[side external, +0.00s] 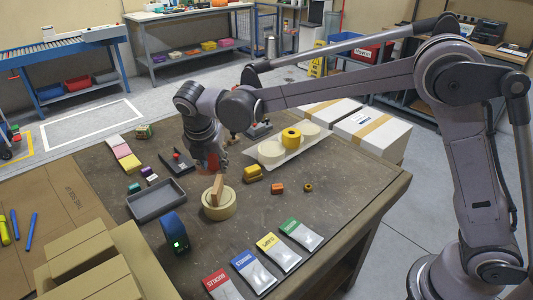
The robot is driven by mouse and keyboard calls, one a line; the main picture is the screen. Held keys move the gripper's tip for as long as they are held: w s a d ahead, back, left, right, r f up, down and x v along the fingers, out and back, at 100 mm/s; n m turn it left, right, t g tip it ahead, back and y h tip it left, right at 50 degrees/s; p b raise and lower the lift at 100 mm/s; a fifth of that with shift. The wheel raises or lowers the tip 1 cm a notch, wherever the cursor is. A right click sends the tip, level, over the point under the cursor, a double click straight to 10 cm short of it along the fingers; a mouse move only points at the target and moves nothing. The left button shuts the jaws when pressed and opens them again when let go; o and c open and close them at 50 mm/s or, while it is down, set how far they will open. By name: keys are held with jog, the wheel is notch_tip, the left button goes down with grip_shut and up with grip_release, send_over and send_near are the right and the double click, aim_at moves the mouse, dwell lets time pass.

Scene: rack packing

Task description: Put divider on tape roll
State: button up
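A cream tape roll (219,211) lies flat on the dark table. A thin tan-brown divider (217,190) stands roughly upright, slightly tilted, at the top of the tape roll. Whether its lower edge rests on the roll or hangs just above it is too small to tell. My gripper (212,169) points down directly above the divider, close to its top edge. The fingers are small and partly hidden by my wrist, so I cannot tell whether they touch or grip the divider.
A grey tray (157,208) and a dark blue device (174,235) with a green light are left of the roll. A yellow block (253,174) and an orange block (277,188) lie to the right. Several labelled packets, including a blue one (253,270), lie in front.

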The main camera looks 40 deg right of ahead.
jog(key=s+d+r+m+t+y, duration=0.1)
jog(key=s+d+r+m, duration=0.2)
jog(key=s+d+m, duration=0.25)
jog(key=s+d+r+m+y, duration=0.1)
jog(key=s+d+r+m, duration=0.2)
jog(key=s+d+m, duration=0.25)
jog(key=s+d+f+m+t, duration=0.1)
jog(key=s+d+f+m, duration=0.1)
jog(key=s+m, duration=0.4)
jog(key=s+d+f+m+t+y, duration=0.1)
jog(key=s+d+f+m+t, duration=0.1)
jog(key=s+d+m, duration=0.2)
jog(key=s+m, duration=0.3)
jog(key=m, duration=0.2)
jog(key=shift+d, duration=0.35)
